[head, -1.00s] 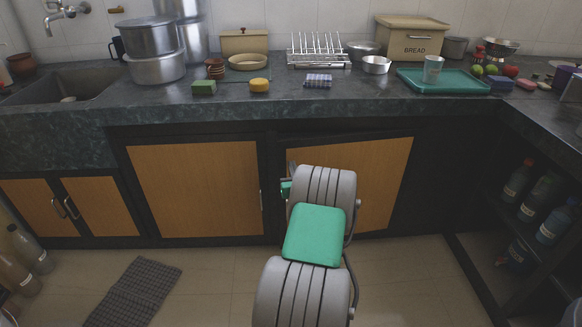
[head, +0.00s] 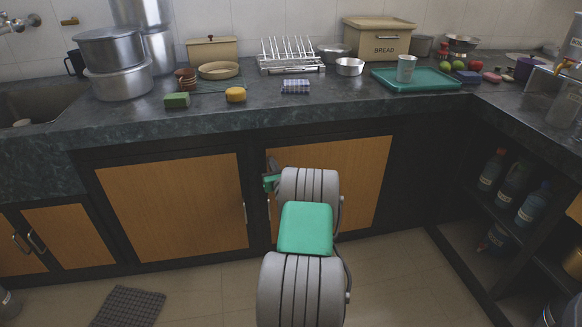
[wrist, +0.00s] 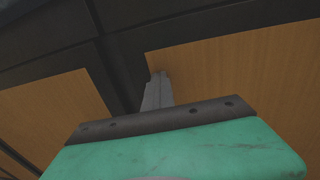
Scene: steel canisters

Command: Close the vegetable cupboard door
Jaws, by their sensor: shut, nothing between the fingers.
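Two wooden cupboard doors sit below the counter, a left one (head: 172,207) and a right one (head: 352,190). Neither is labelled, so I cannot tell by looking which is the vegetable cupboard. The right door looks flush or nearly flush with its dark frame; my arm hides its lower left part. My gripper (head: 272,163) is at the upper left corner of this right door. In the wrist view my gripper's shut fingers (wrist: 158,80) point at that corner, beside the dark post. They hold nothing. I cannot tell whether they touch the door.
The dark counter (head: 330,112) overhangs the doors, with pots, a dish rack and a green tray (head: 420,86) on it. Open shelves with bottles (head: 515,185) stand at the right. A grey mat (head: 128,306) lies on the floor at the lower left.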

